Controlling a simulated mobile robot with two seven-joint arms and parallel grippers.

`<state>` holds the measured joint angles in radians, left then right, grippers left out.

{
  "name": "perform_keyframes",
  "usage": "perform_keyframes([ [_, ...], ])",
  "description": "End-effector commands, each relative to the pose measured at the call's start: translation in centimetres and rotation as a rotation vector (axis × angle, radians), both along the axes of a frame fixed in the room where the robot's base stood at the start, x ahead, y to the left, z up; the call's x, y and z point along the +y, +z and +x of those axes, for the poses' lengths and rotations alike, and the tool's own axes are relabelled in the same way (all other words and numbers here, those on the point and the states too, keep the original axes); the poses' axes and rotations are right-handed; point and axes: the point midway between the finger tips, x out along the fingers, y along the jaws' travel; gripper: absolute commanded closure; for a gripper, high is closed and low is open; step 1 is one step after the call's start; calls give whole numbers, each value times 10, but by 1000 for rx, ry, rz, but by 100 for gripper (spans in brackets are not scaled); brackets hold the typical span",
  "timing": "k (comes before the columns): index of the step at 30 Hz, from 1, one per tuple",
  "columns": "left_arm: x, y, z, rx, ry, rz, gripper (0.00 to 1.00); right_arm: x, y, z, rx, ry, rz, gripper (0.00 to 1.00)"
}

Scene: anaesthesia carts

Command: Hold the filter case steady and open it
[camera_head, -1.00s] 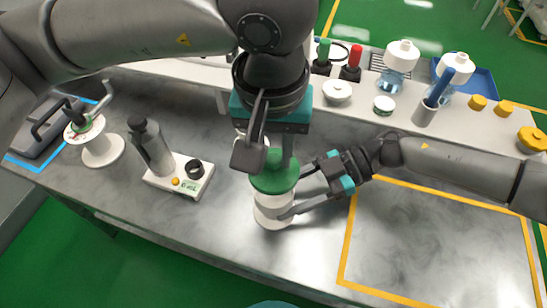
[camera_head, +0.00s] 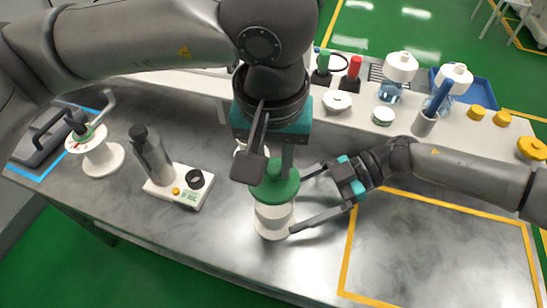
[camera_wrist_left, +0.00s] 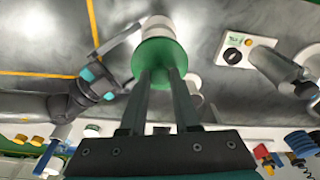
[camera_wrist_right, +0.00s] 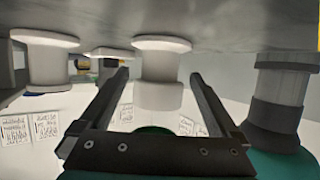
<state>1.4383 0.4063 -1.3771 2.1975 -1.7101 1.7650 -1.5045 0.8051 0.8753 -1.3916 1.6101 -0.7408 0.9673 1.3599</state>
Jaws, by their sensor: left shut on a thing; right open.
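The filter case stands upright on the grey counter, with a green lid (camera_head: 275,190) above a white body (camera_head: 273,220). My left gripper (camera_head: 270,172) comes down from above and is shut on the lid; the left wrist view shows its fingers (camera_wrist_left: 159,72) on the green top (camera_wrist_left: 159,53). My right gripper (camera_head: 298,204) is open to the right of the case. Its spread fingers point toward the white body, apart from it. In the right wrist view the body (camera_wrist_right: 158,65) stands between the fingers, beyond their tips. I cannot tell whether lid and body are separated.
A scale (camera_head: 190,194) with a grey bottle (camera_head: 150,155) stands left of the case. A white stand (camera_head: 103,160) is farther left. A raised shelf at the back holds jars, bottles and a blue tray (camera_head: 480,90). The yellow-outlined area (camera_head: 430,245) at right is clear.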

Motion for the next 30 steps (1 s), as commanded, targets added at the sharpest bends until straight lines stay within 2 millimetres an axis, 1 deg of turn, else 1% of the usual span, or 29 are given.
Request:
perform_keyframes([
  [1,0,2,0,0,0,0,100,-11,5,4,-2,-6,-3,2],
  [6,0,4,0,0,0,0,100,-44,19,14,-2,-5,-4,2],
  [9,0,5,0,0,0,0,100,-62,27,19,-4,-4,-3,2],
  [13,0,5,0,0,0,0,100,-78,34,23,-2,-3,-2,2],
  [15,0,5,0,0,0,0,100,-84,36,24,-2,-2,0,2],
  [19,0,5,0,0,0,0,100,-89,39,25,-1,-1,0,2],
  [30,0,5,0,0,0,0,100,-89,39,25,-1,-1,0,2],
])
